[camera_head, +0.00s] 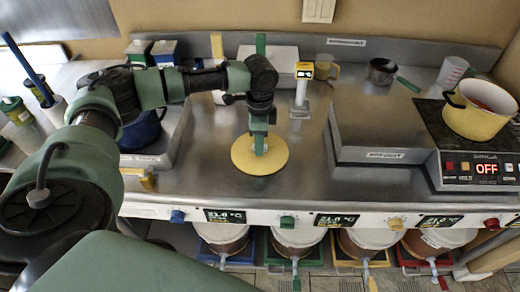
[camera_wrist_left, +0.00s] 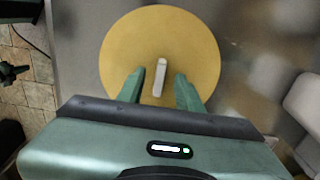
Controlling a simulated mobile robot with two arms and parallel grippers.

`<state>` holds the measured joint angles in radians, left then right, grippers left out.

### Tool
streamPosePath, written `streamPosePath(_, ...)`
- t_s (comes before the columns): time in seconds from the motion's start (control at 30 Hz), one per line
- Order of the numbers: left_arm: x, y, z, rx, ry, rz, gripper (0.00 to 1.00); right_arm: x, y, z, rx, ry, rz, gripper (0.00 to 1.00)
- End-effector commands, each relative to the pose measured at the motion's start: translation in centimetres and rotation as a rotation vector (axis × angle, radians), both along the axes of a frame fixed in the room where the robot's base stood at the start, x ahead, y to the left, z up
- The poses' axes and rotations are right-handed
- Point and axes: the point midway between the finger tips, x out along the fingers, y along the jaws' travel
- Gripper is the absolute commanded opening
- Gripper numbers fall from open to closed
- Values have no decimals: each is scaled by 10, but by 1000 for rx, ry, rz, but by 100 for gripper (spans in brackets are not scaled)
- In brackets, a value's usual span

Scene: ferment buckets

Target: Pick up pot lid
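The pot lid is a round yellow disc (camera_head: 260,161) with a pale bar handle, lying on the steel counter in the head view. My left gripper (camera_head: 260,150) points down over the lid's handle. In the left wrist view the yellow lid (camera_wrist_left: 198,45) shows with its handle (camera_wrist_left: 160,77) standing between the two green fingers of my left gripper (camera_wrist_left: 160,88). The fingers are apart, with a gap on each side of the handle. A yellow pot (camera_head: 470,118) without a lid stands on the hot plate at the right. My right gripper is not in view.
A grey metal box (camera_head: 382,115) stands right of the lid. A small post with a yellow-topped display (camera_head: 303,85) stands behind it. A blue pot (camera_head: 142,130) is at the left, partly behind my arm. Buckets (camera_head: 297,240) sit below the counter's front edge.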

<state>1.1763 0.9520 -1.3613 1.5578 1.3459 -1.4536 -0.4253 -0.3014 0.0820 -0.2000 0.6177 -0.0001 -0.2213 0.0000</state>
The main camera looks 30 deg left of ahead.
Motion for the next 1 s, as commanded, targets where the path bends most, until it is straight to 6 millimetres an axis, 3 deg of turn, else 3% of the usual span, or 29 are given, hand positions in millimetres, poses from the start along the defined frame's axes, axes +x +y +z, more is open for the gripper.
streamPosePath(0.1,0,0,-2,0,0,0,35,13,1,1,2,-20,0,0)
streamPosePath(0.23,0,0,-2,0,0,-1,33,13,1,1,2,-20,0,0)
streamPosePath(0.33,0,0,-2,0,0,-1,5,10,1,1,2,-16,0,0)
streamPosePath(0.37,0,0,-2,0,0,-1,0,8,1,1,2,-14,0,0)
streamPosePath(0.77,0,0,0,0,-1,-1,0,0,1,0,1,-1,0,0)
streamPosePath(1.0,1,0,23,-1,-4,-1,0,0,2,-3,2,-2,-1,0)
